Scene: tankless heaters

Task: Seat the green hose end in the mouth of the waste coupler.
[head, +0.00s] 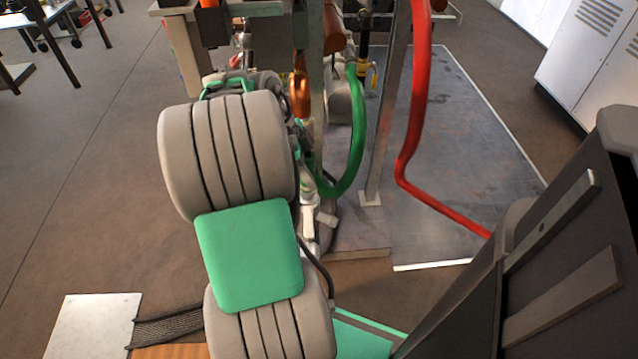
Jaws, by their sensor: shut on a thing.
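The green hose (357,140) hangs from a fitting near the top middle. It curves down in a loop and back left toward the end of my arm. My gripper (308,184) is beyond my grey arm links and mostly hidden by them. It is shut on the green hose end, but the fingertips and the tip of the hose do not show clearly. A pale fitting (310,222) stands just below the hose's low end. I cannot tell whether it is the waste coupler, and I cannot make out the coupler's mouth or any contact with the hose.
A red hose (408,150) hangs at the right and runs down toward the floor. A metal upright (387,110) stands between the hoses. An orange-brown part (300,92) hangs close to my arm. Pale cabinets (590,60) stand back right.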

